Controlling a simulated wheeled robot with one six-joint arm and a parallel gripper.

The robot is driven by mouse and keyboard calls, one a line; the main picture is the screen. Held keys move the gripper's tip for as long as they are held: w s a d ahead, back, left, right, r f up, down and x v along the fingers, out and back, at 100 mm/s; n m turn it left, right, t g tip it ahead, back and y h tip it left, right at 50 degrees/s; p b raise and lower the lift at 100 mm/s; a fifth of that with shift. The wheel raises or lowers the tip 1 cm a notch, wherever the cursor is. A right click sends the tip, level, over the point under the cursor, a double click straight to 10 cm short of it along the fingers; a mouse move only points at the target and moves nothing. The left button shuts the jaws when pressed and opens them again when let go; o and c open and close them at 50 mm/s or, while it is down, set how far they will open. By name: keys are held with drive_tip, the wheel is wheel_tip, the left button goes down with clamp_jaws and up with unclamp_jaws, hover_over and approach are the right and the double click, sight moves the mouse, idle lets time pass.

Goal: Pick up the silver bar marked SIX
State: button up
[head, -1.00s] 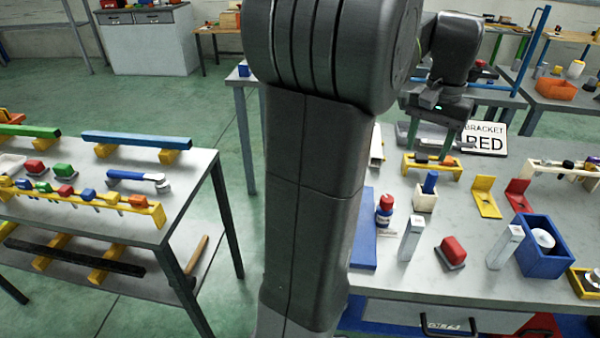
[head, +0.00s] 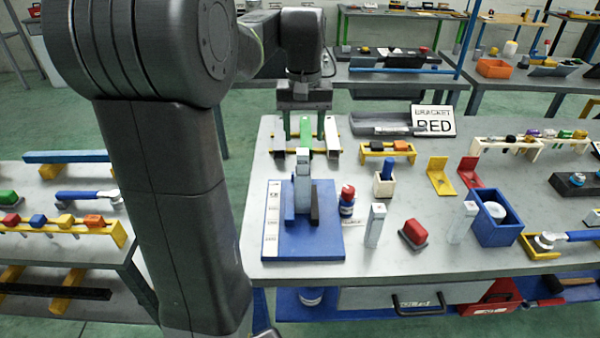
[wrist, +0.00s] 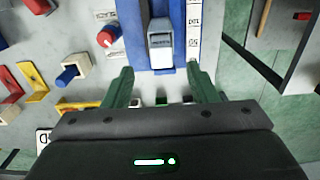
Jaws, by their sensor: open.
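Two upright pale silver bars stand on the bench, one near the front middle (head: 376,226) and one left of the blue box (head: 462,222). Small marks on them are too small to read. A grey upright block (head: 302,185) stands on a blue stand (head: 325,240); the wrist view shows a pale block with an unreadable label (wrist: 160,45) on that stand. I cannot tell which piece is marked SIX. My gripper (head: 304,128) is open and empty, its green fingers pointing down behind the stand. In the wrist view my gripper (wrist: 160,75) has its fingers apart, the labelled block beyond them.
A red knob piece (head: 347,200), a white holder with a blue peg (head: 384,185), a red block (head: 414,233) and a blue box (head: 498,218) crowd the bench right of the stand. A low rack (head: 333,140) lies behind it.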

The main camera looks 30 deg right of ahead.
sight(303, 151)
drive_tip(key=shift+w+f+p, duration=0.1)
drive_tip(key=shift+f+p, duration=0.2)
drive_tip(key=shift+f, duration=3.2)
clamp_jaws()
